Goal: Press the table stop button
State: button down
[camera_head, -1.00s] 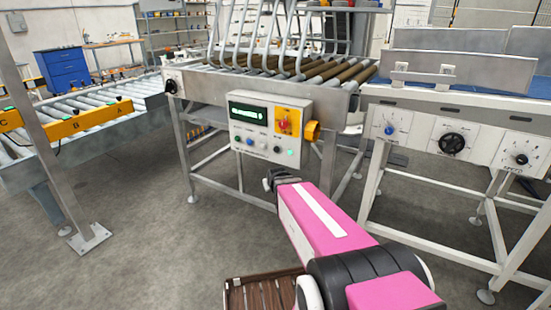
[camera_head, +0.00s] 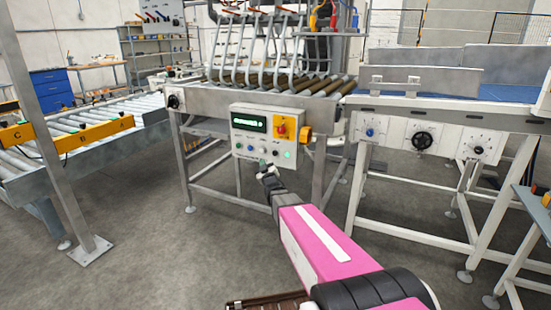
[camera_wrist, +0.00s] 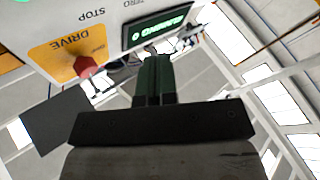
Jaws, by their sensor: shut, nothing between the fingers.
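A white control panel (camera_head: 240,140) hangs on the front of the roller table. It carries a green-lit display (camera_head: 249,119), a yellow plate with a red switch (camera_head: 281,127), and a row of small buttons along its lower part. A lit green button (camera_head: 287,154) is at the right end. My gripper (camera_head: 262,166) is shut and empty, in front of the panel's lower middle. Its dark fingers (camera_wrist: 152,52) show in the wrist view; contact cannot be told.
An orange knob (camera_head: 305,134) sticks out from the panel's right side. The white conveyor frame (camera_head: 421,141) with knobs stands to the right. A grey post (camera_head: 50,130) and yellow lettered bar (camera_head: 76,139) stand at left. The floor in front is open.

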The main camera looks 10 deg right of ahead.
aim_at(273, 155)
jog(key=shift+s+r, duration=0.1)
dwell(0.3)
jog(key=shift+w+d, duration=0.85)
jog(key=shift+w, duration=0.35)
jog(key=shift+w+d, duration=0.85)
jog(key=shift+w, duration=0.35)
jog(key=shift+w+d, duration=0.85)
jog(key=shift+w, duration=0.35)
jog(key=shift+w+d, duration=0.1)
jog(key=shift+w+d, duration=0.2)
jog(key=shift+w, duration=0.05)
jog(key=shift+w+d, duration=0.3)
jog(key=shift+w, duration=0.1)
dwell(0.3)
jog(key=shift+s+a, duration=0.1)
jog(key=shift+s, duration=0.05)
dwell(0.3)
jog(key=shift+s+a, duration=0.5)
jog(key=shift+s, duration=0.1)
jog(key=shift+s, duration=0.1)
